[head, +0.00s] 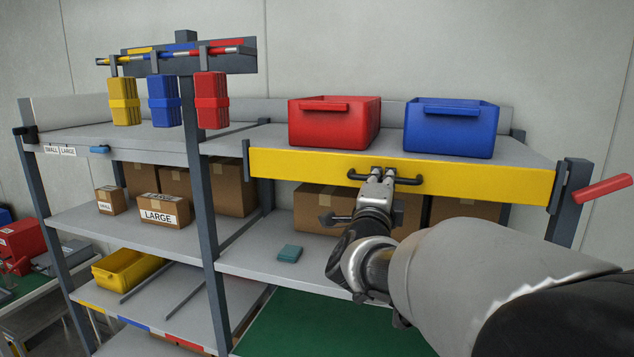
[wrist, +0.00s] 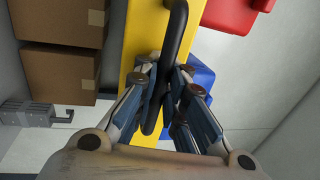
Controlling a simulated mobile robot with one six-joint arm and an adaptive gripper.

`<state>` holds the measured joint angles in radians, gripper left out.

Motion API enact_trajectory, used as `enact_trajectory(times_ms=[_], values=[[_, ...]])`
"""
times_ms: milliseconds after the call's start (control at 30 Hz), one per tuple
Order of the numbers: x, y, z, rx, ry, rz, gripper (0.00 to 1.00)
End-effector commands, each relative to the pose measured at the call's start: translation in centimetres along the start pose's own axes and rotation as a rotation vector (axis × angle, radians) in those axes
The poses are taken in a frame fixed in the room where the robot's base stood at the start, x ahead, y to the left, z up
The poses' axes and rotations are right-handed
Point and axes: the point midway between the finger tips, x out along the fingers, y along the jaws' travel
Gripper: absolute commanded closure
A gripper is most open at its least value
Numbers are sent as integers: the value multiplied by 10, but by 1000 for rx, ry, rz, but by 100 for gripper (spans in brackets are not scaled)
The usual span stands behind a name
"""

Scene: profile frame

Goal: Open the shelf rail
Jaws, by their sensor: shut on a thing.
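The yellow shelf rail (head: 300,165) runs across the front of the upper right shelf, below the bins. A black bar handle (head: 408,181) is fixed to the middle of its face. My gripper (head: 383,176) is at the handle, its fingers shut around the bar. In the wrist view the black handle (wrist: 176,45) passes between the two fingers (wrist: 165,85), with the yellow rail (wrist: 140,35) behind it. The rail lies across the shelf front between the posts. A red lever (head: 603,189) sticks out at the rail's right end. The fingers hide part of the handle.
A red bin (head: 333,128) and a blue bin (head: 451,134) stand on the shelf behind the rail. Cardboard boxes (head: 322,208) sit on the shelf below, near my arm. A small teal item (head: 289,253) lies there. A grey post (head: 204,190) stands left of the rail.

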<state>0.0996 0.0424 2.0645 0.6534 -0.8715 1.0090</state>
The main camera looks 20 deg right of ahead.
Motion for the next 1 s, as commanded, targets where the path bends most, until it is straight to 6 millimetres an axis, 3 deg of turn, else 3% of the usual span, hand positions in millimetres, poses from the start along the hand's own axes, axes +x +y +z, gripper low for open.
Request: enact_trajectory(times_ms=[267, 300, 433, 767, 1000], values=[[0, -2, 0, 0, -1, -3, 100], [0, -2, 0, 0, -1, -3, 91], [0, -2, 0, 0, 0, -4, 83], [-2, -2, 0, 0, -1, -3, 83], [-38, -2, 2, 1, -5, -4, 83]])
